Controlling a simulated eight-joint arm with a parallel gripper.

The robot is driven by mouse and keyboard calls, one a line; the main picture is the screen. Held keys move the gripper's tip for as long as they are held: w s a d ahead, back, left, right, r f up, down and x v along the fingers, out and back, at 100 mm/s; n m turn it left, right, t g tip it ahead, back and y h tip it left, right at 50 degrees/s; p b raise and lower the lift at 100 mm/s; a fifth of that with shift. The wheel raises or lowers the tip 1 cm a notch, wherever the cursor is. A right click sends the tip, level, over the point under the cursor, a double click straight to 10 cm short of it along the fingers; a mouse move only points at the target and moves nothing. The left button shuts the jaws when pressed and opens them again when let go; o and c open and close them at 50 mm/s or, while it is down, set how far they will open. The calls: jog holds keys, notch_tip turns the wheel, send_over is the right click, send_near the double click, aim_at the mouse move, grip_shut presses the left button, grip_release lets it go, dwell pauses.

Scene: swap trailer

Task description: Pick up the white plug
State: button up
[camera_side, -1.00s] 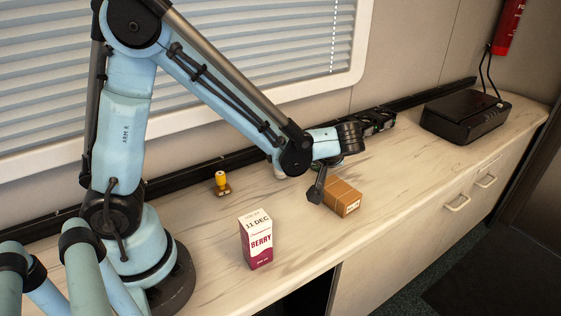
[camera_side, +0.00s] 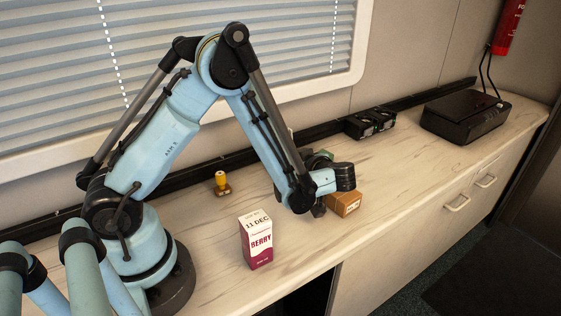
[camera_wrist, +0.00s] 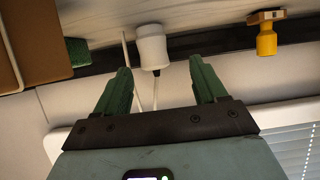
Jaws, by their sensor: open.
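The white plug (camera_wrist: 151,50) shows in the wrist view, standing on the counter with its cord trailing from it. My gripper (camera_wrist: 159,70) is open there, with one green finger to each side of the plug's line. The plug lies just beyond the fingertips, nearer the left finger, and is not held. In the side view my arm blocks the plug, and I cannot make out the fingers clearly.
A yellow-handled stamp (camera_wrist: 266,40) stands right of the plug; a green block (camera_wrist: 77,52) and a brown box (camera_wrist: 47,38) are left. The side view shows a berry carton (camera_side: 256,240), black sockets (camera_side: 370,123) and a black device (camera_side: 466,116).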

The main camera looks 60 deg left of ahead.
jog(key=shift+w+r+x, duration=0.1)
jog(key=shift+w+x, duration=0.1)
jog(key=shift+x, duration=1.1)
jog(key=shift+w+r+x, duration=0.15)
jog(key=shift+w+x, duration=0.05)
jog(key=shift+x, duration=1.1)
jog(key=shift+a, duration=0.1)
jog(key=c, duration=1.1)
